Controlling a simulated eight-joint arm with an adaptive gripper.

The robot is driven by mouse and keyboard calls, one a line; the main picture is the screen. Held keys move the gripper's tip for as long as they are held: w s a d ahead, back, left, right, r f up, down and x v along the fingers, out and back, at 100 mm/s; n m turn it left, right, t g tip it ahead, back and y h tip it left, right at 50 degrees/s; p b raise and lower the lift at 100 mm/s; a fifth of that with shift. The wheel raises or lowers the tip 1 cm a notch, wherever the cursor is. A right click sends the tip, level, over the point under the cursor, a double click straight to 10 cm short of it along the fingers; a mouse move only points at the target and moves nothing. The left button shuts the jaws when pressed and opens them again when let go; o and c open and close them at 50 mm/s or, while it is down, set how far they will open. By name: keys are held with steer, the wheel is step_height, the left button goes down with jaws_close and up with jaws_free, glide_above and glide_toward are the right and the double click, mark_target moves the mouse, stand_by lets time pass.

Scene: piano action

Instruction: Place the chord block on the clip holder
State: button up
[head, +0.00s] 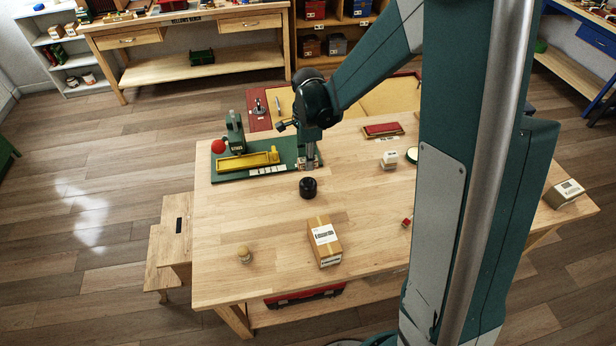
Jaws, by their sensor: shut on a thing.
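My gripper (310,163) points down over the right end of a green base board (226,173) on the wooden table. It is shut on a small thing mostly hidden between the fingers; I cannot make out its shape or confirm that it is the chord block. The green board carries a yellow tray-like strip (247,160), a green press-like stand (235,135) with a red ball (218,146), and a row of small white labels along its front edge. I cannot tell for sure which part is the clip holder.
A black round pot (308,188) stands just in front of my gripper.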

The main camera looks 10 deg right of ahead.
mark_target(308, 182)
steer(key=shift+f, duration=1.9)
steer(key=shift+f, duration=2.1)
steer(key=shift+f+b, duration=0.1)
steer(key=shift+b, duration=0.2)
steer(key=o, duration=0.4)
steer(key=shift+f, duration=0.1)
steer(key=o, duration=0.5)
steer(key=shift+r, duration=0.2)
steer(key=shift+r+p, duration=0.4)
steer(key=shift+r, duration=5.65)
